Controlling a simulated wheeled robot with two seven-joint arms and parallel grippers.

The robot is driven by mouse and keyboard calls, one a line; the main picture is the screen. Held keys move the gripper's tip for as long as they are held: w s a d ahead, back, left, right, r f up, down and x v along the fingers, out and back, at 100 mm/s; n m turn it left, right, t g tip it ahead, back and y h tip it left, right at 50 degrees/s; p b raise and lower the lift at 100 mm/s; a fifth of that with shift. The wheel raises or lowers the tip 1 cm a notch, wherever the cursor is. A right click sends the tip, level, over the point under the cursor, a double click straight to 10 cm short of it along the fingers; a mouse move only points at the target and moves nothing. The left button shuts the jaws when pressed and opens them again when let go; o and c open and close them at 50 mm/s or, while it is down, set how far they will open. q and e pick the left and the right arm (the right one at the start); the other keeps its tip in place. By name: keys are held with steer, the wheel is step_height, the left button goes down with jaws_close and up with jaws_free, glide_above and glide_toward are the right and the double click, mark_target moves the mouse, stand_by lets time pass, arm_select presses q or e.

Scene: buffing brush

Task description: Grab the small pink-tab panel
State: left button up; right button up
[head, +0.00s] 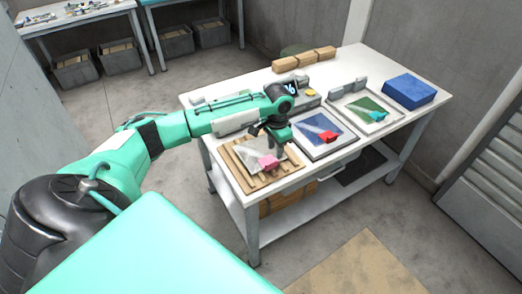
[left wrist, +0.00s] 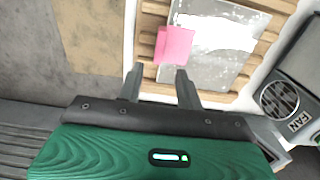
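The small panel (head: 252,152) is a grey metal sheet with a pink tab (head: 267,162), lying on a slatted wooden rack (head: 285,174) at the near left of the white table. My left gripper (head: 277,153) is above the rack, by the panel's right side in the head view. In the left wrist view the panel (left wrist: 215,50) lies beyond my left gripper (left wrist: 158,72), whose two fingers are apart with nothing between them. The pink tab (left wrist: 174,45) is just ahead of the fingertips. My right gripper is not in view.
On the white table (head: 415,78) are a blue panel with a red tab (head: 325,136), a green panel with a teal tab (head: 368,106), a blue block (head: 409,91) and wooden blocks (head: 304,59). A fan box (left wrist: 282,98) stands right of the rack in the left wrist view.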

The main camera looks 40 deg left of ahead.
mark_target(274, 160)
arm_select(q)
steer(key=f, duration=0.1)
steer(key=f+p, duration=0.1)
steer(key=f, duration=0.3)
steer(key=shift+s+d+p, duration=0.1)
steer(key=shift+s+p, duration=0.15)
steer(key=shift+p, duration=0.1)
steer(key=shift+f, duration=0.2)
jaws_close()
